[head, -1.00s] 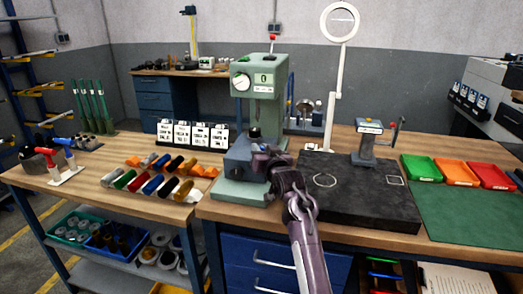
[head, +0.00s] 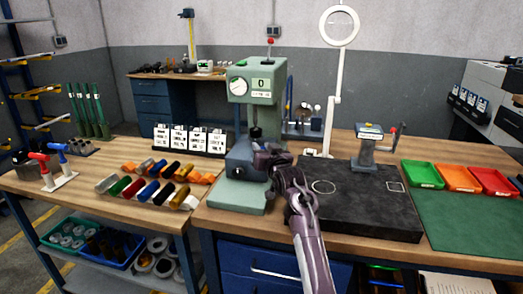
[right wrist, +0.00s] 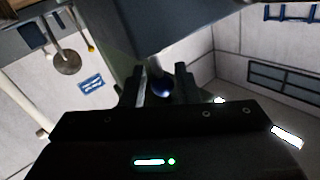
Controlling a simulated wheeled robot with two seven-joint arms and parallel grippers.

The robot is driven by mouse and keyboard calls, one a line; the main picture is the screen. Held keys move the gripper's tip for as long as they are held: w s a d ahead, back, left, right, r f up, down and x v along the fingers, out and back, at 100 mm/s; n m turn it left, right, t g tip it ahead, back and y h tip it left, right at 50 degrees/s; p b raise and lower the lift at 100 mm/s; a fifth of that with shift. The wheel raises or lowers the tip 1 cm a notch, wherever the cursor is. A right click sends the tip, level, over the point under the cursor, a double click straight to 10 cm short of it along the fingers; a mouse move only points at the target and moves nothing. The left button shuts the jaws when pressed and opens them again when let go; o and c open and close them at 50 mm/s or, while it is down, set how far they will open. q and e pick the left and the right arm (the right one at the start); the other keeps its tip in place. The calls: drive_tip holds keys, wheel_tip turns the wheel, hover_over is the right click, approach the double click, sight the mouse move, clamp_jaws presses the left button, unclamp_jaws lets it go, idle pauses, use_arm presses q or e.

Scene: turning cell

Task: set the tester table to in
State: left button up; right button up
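The tester (head: 255,85) is a pale green machine with a dial and a display reading 0. Its table (head: 240,160) is a dark blue-grey block low on the front, under the spindle. My right gripper (head: 266,158) is at the right side of this block and hides part of it. In the right wrist view, a dark round knob (right wrist: 161,84) lies between the two fingers of my right gripper (right wrist: 160,82). I cannot tell whether the fingers touch the knob. The block's underside (right wrist: 170,25) shows above. My left gripper is not in view.
A black slab (head: 365,205) with a small blue-grey stand (head: 368,150) lies right of the tester. Green, orange and red trays (head: 460,178) are farther right. Coloured cylinders (head: 150,188) lie on the bench to the left, with label cards (head: 190,138) behind. A magnifier (head: 338,28) stands behind the slab.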

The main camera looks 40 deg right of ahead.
drive_tip(key=shift+o, duration=0.9)
drive_tip(key=shift+d, duration=0.15)
drive_tip(key=shift+f, duration=0.1)
drive_tip(key=shift+s+a, duration=0.15)
drive_tip(key=shift+a, duration=0.05)
drive_tip(key=b+v, duration=0.1)
drive_tip(key=v, duration=0.6)
drive_tip(key=shift+s, duration=0.3)
